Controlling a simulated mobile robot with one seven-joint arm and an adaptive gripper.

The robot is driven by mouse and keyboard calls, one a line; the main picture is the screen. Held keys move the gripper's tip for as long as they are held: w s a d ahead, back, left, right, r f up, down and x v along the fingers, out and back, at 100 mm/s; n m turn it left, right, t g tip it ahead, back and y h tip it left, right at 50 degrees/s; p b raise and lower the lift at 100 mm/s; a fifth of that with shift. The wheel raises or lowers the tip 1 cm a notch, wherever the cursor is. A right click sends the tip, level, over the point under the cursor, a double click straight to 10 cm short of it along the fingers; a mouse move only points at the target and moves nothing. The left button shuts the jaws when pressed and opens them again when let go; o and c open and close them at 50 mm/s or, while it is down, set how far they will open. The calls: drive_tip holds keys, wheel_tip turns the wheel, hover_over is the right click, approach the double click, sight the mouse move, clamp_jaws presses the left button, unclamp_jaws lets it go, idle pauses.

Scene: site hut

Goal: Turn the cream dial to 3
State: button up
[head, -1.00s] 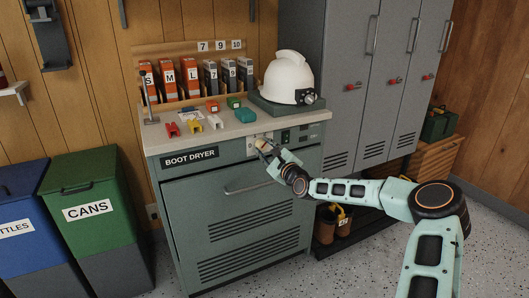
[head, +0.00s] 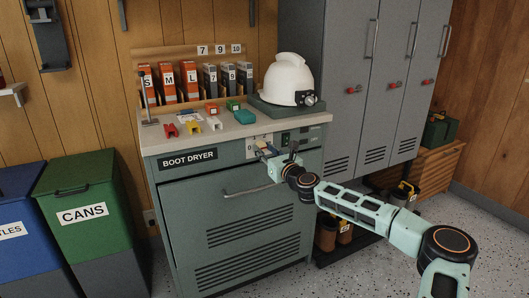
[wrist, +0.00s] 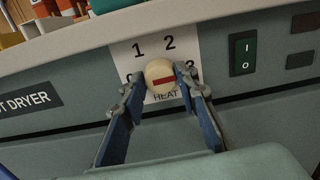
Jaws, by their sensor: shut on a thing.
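The cream dial (wrist: 158,70) is on a white plate (wrist: 125,54) on the front of the boot dryer (head: 235,215). The plate reads 1 and 2 above the dial and HEAT below. A 3 at the dial's right is partly hidden by a finger, and the left-hand mark is mostly covered. A red bar on the dial lies nearly level, its right end towards the 3. My gripper (wrist: 161,77) is shut on the dial, one blue finger at each side. In the head view my gripper (head: 264,150) mostly covers the dial.
A green rocker switch (wrist: 242,54) is right of the dial. The dryer's handle (head: 248,191) is below my gripper. A white helmet (head: 288,80) and coloured clips (head: 193,127) are on the top. Grey lockers (head: 350,120) stand at the right.

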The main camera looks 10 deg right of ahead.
drive_tip(key=shift+m, duration=0.3)
drive_tip(key=o, duration=1.1)
drive_tip(key=shift+o, duration=0.2)
drive_tip(key=v, duration=1.2)
drive_tip(key=shift+r, duration=0.1)
